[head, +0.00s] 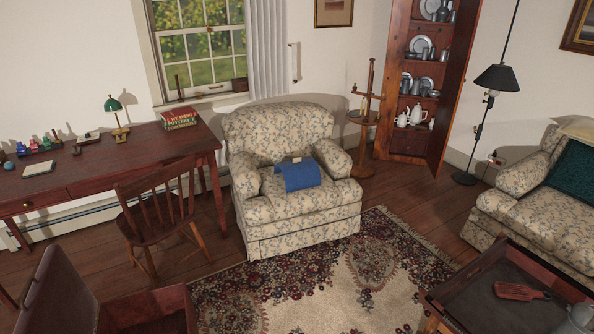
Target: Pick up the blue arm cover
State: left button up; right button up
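The blue arm cover (298,177) lies on the seat of the floral armchair (277,123), towards the right armrest. It looks like a folded or draped cloth, with its front edge hanging towards the seat's front. A small pale object (297,160) sits at its back edge; I cannot tell what it is. Neither of my grippers is in the head view.
A wooden chair (157,205) stands left of the armchair, before the desk (110,160). A patterned rug (330,285) covers the floor in front. A dark tray table (490,285) is at lower right, a sofa (530,195) at right. A wooden box (150,312) is at lower left.

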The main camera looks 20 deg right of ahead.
aim_at(299, 173)
jog(key=i+l+u, duration=0.4)
jog(key=i+l, duration=0.8)
jog(key=i, duration=0.15)
